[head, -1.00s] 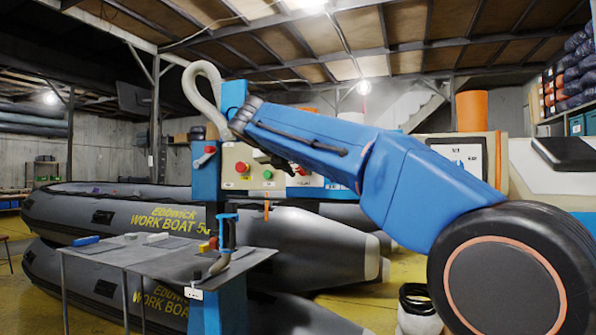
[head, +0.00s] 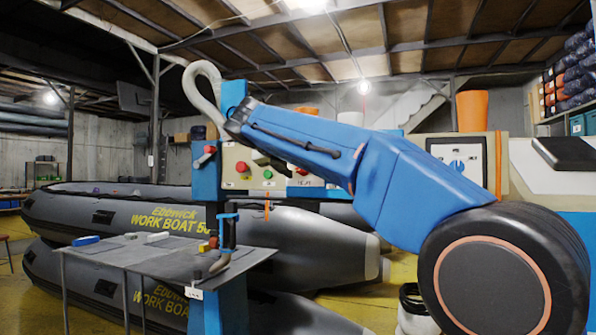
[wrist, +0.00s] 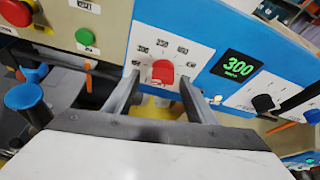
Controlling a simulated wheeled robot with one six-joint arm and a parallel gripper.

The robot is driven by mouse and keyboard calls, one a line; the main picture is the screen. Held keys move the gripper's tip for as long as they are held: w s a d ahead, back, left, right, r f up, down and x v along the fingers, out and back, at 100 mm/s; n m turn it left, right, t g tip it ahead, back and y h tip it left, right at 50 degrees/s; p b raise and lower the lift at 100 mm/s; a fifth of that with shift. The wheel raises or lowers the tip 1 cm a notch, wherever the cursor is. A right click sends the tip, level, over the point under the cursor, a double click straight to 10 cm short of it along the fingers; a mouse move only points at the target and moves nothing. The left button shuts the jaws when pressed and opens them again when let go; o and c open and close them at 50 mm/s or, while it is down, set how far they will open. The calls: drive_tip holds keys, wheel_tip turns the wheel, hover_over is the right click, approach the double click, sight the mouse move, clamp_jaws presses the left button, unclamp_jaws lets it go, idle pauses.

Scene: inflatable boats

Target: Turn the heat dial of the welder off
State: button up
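The welder's heat dial, a red knob (wrist: 162,73), sits on a white plate with printed marks around it on the blue welder front (wrist: 205,50). A green display (wrist: 238,67) to its right reads 300. My gripper (wrist: 161,82) is open in the wrist view, one finger on each side of the red dial. I cannot tell whether either finger touches it. The dial's exact pointer setting is too small to read. In the head view my blue arm reaches up and left across the welder, and the dial is hidden behind it.
A black knob (wrist: 263,103) sits right of the display. A green button (wrist: 85,37) and a red button (wrist: 16,12) are on the beige panel at left. In the head view, a grey table (head: 165,255) stands before grey inflatable boats (head: 120,215).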

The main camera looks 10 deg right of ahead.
drive_tip(key=v, duration=1.7)
drive_tip(key=shift+s+a, duration=0.15)
drive_tip(key=shift+s, duration=0.05)
drive_tip(key=shift+r, duration=0.1)
drive_tip(key=s+d+f+m+g+y, duration=0.1)
drive_tip(key=s+d+f+m, duration=0.35)
drive_tip(key=f, duration=0.45)
drive_tip(key=s+d+f+m+g+y, duration=0.2)
drive_tip(key=s+d+f+m, duration=0.15)
drive_tip(key=d+f, duration=0.4)
drive_tip(key=s+d+f+m+g+y, duration=0.1)
drive_tip(key=s+d+f+m, duration=0.3)
drive_tip(key=f, duration=0.6)
drive_tip(key=s+f+m+y, duration=0.1)
drive_tip(key=s+f+m, duration=0.5)
drive_tip(key=f, duration=0.4)
drive_tip(key=s+d+f+m+g+y, duration=0.1)
drive_tip(key=s+f+m+y, duration=0.1)
drive_tip(key=s+f+m, duration=0.4)
drive_tip(key=s+d+f+m+y, duration=0.1)
drive_tip(key=s+f+m, duration=0.5)
drive_tip(key=f, duration=0.8)
drive_tip(key=shift+s+f+g+y, duration=0.2)
drive_tip(key=shift+s+g+y, duration=0.15)
drive_tip(key=shift+s, duration=0.3)
